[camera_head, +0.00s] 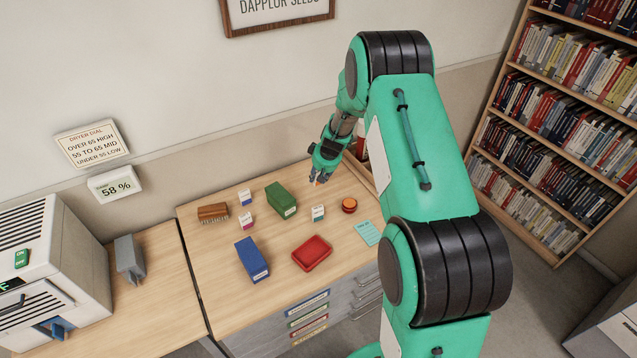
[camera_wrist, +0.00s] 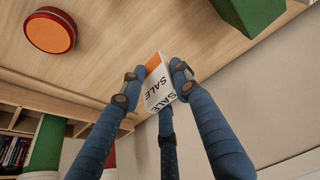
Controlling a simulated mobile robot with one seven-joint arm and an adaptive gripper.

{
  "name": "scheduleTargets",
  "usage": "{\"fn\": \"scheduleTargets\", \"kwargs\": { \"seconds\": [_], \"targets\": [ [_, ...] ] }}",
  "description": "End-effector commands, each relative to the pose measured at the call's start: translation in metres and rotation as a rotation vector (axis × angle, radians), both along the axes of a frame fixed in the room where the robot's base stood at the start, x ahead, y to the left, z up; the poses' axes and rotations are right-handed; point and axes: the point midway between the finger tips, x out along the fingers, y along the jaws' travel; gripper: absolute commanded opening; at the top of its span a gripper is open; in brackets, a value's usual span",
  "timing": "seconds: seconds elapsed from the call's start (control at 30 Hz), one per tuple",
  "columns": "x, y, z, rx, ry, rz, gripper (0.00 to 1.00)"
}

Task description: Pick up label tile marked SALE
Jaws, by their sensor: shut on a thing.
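The label tile marked SALE (camera_wrist: 158,84) is white with an orange part and black lettering, in the middle of the wrist view. My gripper (camera_wrist: 155,82) has its blue fingers closed around the tile. In the head view my gripper (camera_head: 320,178) is over the back right part of the wooden table (camera_head: 215,270), with a small orange spot of the tile showing at its fingertips. I cannot tell for certain whether the tile is clear of the tabletop.
A green box (camera_head: 281,199), a red-orange round tin (camera_head: 349,205), a red tray (camera_head: 312,253), a blue box (camera_head: 252,259), a brush (camera_head: 213,213) and several small label tiles are on the table. A teal card (camera_head: 368,232) lies near its right edge.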

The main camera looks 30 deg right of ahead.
Motion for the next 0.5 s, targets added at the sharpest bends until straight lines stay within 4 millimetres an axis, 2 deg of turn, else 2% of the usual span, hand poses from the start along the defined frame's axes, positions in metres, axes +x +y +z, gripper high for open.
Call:
{"fn": "scheduleTargets", "kwargs": {
  "seconds": [0.1, 0.2, 0.5],
  "targets": [
    [0.001, 0.0, 0.014, -0.001, -0.002, 0.001, 0.04],
    [0.001, 0.0, 0.019, -0.001, -0.002, 0.0, 0.04],
    [0.0, 0.0, 0.02, 0.0, -0.001, 0.0, 0.04]
  ]
}}
